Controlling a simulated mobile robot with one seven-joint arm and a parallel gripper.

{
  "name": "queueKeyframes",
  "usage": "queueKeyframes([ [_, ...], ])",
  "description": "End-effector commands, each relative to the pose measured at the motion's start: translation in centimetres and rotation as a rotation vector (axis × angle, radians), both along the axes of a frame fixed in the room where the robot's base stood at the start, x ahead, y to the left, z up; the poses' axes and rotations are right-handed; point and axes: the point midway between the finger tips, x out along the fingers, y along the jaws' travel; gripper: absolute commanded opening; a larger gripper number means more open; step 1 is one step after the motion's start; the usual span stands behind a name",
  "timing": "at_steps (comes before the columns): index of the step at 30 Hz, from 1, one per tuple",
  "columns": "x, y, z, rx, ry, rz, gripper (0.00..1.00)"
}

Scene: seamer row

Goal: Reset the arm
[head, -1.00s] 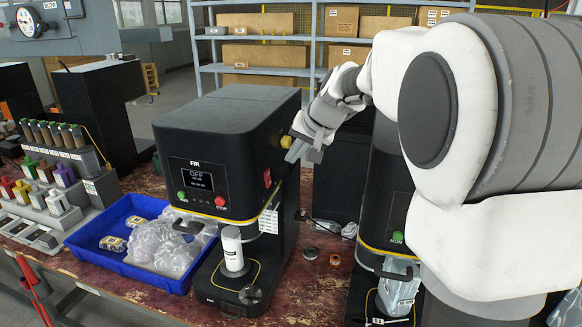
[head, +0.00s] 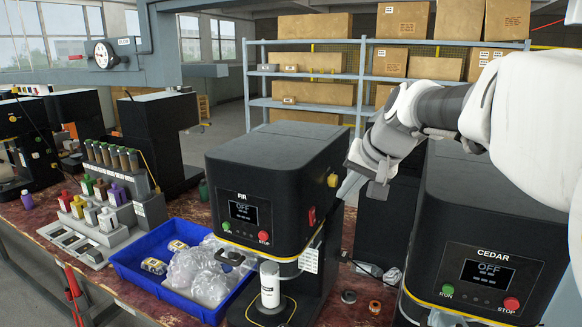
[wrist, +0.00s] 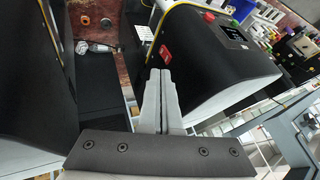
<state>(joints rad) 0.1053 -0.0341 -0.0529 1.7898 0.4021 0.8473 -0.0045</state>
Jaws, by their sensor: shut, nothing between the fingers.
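My gripper (head: 345,190) is at the end of my arm, which reaches in from the right in the head view. It hangs in the gap beside the right side of the black FIR machine (head: 270,165). Its two pale fingers lie together with nothing between them; they also show in the wrist view (wrist: 160,75). In the wrist view the fingertips point toward a machine side with a red switch (wrist: 166,52). I cannot tell whether they touch it. The FIR display (head: 245,212) reads OFF.
The CEDAR machine (head: 490,225), its display also OFF, stands close on the right, partly behind my arm. A blue tray (head: 150,285) with clear bags and small packs sits left of FIR. A bottle rack (head: 120,175) is farther left. Shelves with boxes (head: 310,62) stand behind.

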Motion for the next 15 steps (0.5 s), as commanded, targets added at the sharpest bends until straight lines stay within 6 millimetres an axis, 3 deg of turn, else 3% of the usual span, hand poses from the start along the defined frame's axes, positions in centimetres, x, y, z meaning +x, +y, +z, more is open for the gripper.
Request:
queueKeyframes([
  [3, -5.2, 1.0, -0.2, -0.061, 0.012, 0.047, 0.00],
  [8, -11.8, 1.7, -1.8, -0.151, 0.034, 0.105, 0.00],
  [15, -20.6, 1.8, -5.6, -0.288, 0.060, 0.187, 0.00],
])
